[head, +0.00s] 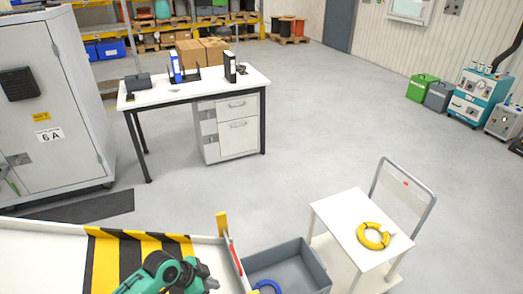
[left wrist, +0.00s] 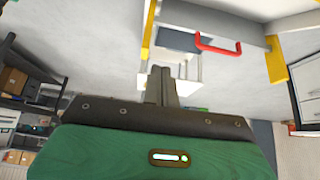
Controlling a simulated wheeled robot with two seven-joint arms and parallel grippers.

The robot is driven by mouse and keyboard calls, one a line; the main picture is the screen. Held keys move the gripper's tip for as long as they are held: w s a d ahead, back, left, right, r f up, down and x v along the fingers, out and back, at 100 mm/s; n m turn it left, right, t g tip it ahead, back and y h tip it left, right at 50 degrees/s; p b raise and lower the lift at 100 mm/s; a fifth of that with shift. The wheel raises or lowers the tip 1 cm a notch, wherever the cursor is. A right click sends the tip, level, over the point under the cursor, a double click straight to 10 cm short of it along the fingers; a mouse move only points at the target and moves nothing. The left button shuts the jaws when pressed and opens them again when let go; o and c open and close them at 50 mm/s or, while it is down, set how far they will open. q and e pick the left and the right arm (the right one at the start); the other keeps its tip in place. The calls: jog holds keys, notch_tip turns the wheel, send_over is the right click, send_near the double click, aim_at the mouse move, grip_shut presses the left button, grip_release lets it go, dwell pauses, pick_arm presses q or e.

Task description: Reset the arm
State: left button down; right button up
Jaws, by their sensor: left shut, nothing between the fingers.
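My left arm comes in at the bottom of the head view, green with dark joints. My left gripper (head: 212,283) is over the workbench near its right end, left of the grey crate. In the left wrist view its two fingers (left wrist: 160,84) are together, with nothing between them. My right arm and gripper are not in view.
The workbench (head: 45,255) has a black-and-yellow striped band and a raised right edge with a red handle (head: 236,261). A grey crate (head: 318,267) holds a blue ring (head: 267,287). A white cart (head: 340,213) carries a yellow ring (head: 363,241). Open floor (head: 320,140) lies beyond.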

pick_arm(q)
jog(key=s+d+r+n+y, duration=0.15)
jog(key=s+n, duration=0.25)
jog(key=s, duration=0.6)
jog(key=s+a+r+n+y, duration=0.45)
jog(key=s+a+n, duration=0.25)
jog(key=s+a, duration=0.4)
notch_tip(320, 180, down, 33)
jog(key=s+d, duration=0.1)
jog(key=s, duration=0.1)
jog(key=s+a+f+g, duration=0.1)
jog(key=s+a+f, duration=0.2)
jog(key=s+f, duration=1.4)
jog(key=shift+s+a+f+g, duration=0.15)
jog(key=shift+s+f+g, duration=0.2)
jog(key=shift+s, duration=0.45)
